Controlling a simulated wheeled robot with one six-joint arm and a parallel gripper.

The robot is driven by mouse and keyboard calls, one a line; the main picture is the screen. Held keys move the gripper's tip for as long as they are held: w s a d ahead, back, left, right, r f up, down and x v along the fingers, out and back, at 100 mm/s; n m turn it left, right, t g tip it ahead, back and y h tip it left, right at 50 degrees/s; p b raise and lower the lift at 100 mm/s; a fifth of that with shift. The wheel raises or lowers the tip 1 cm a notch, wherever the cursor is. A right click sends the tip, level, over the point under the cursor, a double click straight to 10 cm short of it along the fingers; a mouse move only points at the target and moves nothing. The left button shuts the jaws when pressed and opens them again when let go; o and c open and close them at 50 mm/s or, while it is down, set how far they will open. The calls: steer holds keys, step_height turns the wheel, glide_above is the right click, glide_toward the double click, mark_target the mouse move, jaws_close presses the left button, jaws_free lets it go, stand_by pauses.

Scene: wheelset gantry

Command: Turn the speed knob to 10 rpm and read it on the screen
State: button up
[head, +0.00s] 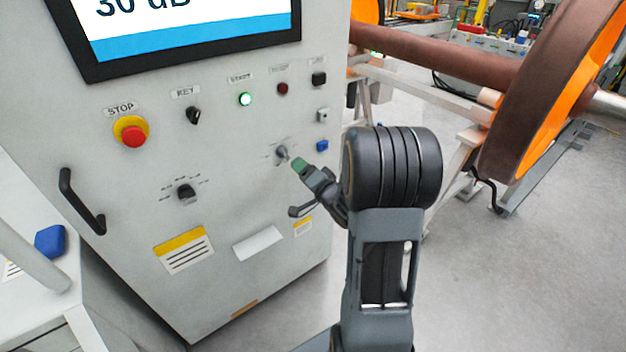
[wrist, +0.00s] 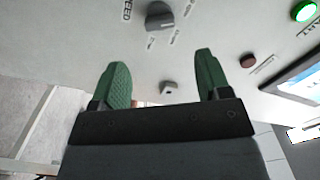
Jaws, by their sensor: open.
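The speed knob (head: 282,153) is a small grey knob on the right part of the light grey cabinet front. In the wrist view the knob (wrist: 160,16) sits at the top, beyond the fingertips, with scale marks and a cut-off label ending "EED" beside it. Its exact setting is too small to read. My gripper (head: 299,164) is close to the knob in the head view. In the wrist view my gripper (wrist: 161,62) has its green fingers apart with nothing between the tips. The screen (head: 190,30) is cut off at the top and shows "30 dB".
The cabinet bears a red STOP button (head: 131,132), a black key switch (head: 194,116), a lit green START button (head: 246,99), a black selector (head: 185,192) and a handle (head: 82,203). A wheelset (head: 550,90) stands at the right. Floor shows clear at lower right.

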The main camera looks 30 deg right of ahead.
steer(key=s, duration=0.4)
steer(key=shift+d, duration=0.25)
stand_by(0.3)
steer(key=s+d+f+n+g+h, duration=0.2)
steer(key=d+f+g+h, duration=0.25)
steer(key=f, duration=0.25)
steer(key=s+n+g+p, duration=0.2)
steer(key=s+g, duration=0.4)
steer(key=g, duration=0.1)
steer(key=s+a+r+n+g+y+p, duration=0.1)
steer(key=s+a+r+n+p, duration=0.1)
steer(key=a+r, duration=0.6)
steer(key=s+a+r+n+g+y+p, duration=0.2)
steer(key=s+a+r+n+p, duration=0.1)
steer(key=s+a+r, duration=0.4)
steer(key=a+r+n, duration=0.1)
steer(key=a, duration=0.2)
steer(key=shift+a+r+n, duration=0.2)
steer(key=shift+a+n, duration=0.15)
steer(key=shift+n, duration=0.05)
